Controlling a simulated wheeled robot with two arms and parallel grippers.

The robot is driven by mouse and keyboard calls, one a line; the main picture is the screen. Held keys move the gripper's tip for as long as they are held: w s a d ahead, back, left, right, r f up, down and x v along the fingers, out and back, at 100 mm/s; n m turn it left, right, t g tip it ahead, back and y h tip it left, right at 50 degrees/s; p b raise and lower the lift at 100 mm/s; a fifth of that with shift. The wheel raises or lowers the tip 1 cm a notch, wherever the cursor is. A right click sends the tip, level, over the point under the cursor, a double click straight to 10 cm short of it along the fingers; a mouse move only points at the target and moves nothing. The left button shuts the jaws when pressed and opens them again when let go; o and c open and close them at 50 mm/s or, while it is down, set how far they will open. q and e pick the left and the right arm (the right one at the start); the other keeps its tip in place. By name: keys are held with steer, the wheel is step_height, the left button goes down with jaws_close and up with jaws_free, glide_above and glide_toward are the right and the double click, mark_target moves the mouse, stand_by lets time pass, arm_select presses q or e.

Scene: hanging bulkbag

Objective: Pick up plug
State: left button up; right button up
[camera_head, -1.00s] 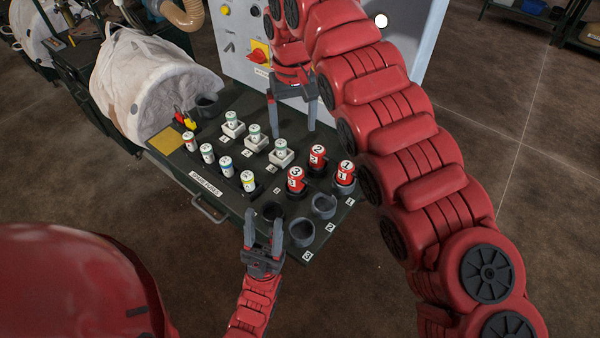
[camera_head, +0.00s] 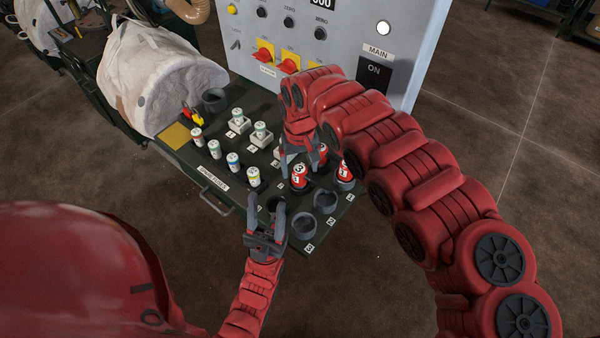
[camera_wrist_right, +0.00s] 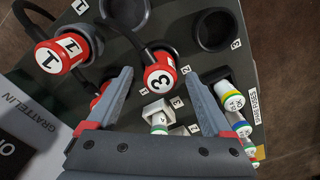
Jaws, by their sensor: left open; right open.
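Three red plugs with white numbered tops stand on the dark green tray (camera_head: 331,228). Plug 3 (camera_head: 299,179) is in front, plug 2 (camera_head: 322,153) behind it and plug 1 (camera_head: 346,172) to the right. My right gripper (camera_head: 301,163) is open, pointing down over plugs 3 and 2. In the right wrist view, plug 3 (camera_wrist_right: 160,76) appears between the fingertips, not gripped. Plug 1 (camera_wrist_right: 50,58) is left of the fingers, and plug 2 (camera_wrist_right: 97,101) is partly hidden by the left finger. My left gripper (camera_head: 266,204) is open and empty by the tray's front edge.
Empty round holders (camera_head: 304,224) stand at the tray's front right. Several spare fuses (camera_head: 233,160) and white sockets (camera_head: 239,123) are to the left. The grey control panel (camera_head: 340,50) rises behind. A white bag (camera_head: 160,85) lies at back left.

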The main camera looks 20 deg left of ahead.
mark_target(303, 180)
steer(key=shift+s+f, duration=0.2)
steer(key=shift+f, duration=0.9)
steer(key=shift+w+f, duration=0.1)
steer(key=shift+f, duration=0.15)
jaws_close()
